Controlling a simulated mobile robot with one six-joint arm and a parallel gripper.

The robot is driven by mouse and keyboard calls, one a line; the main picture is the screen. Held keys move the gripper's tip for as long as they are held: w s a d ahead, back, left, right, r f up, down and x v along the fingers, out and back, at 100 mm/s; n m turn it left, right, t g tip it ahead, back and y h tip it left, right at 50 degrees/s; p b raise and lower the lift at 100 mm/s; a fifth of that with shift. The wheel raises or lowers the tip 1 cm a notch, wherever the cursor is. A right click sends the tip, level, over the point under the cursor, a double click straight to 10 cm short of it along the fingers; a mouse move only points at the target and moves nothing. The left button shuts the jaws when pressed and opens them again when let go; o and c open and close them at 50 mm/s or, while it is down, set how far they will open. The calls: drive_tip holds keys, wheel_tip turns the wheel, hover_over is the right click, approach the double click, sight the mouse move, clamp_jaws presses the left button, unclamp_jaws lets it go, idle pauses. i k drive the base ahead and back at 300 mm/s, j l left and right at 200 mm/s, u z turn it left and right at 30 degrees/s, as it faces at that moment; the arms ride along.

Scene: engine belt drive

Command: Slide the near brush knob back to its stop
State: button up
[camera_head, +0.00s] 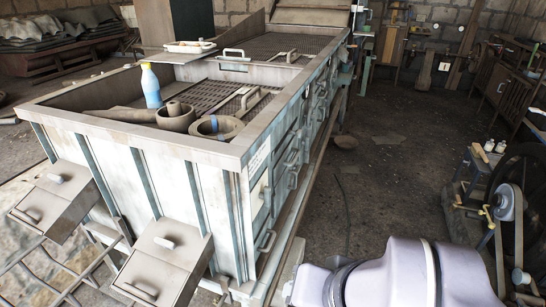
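I cannot pick out the near brush knob for certain in the head view. At the right edge stands a belt drive with a large dark wheel (528,180) and a smaller grey pulley (504,202). A small pale rounded part (519,277) shows low beside it, too small to identify. My grey-lilac arm crosses the bottom right in front of the lower part of this machine. My gripper is outside the picture.
A long metal trough (150,135) with drawer boxes fills the left and middle. A blue bottle (151,86) stands in it. Dark floor (390,180) lies open between trough and belt drive.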

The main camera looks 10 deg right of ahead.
sight(299, 132)
drive_tip(key=i+l+z, duration=0.1)
drive_tip(key=i+z, duration=0.15)
drive_tip(key=i, duration=0.9)
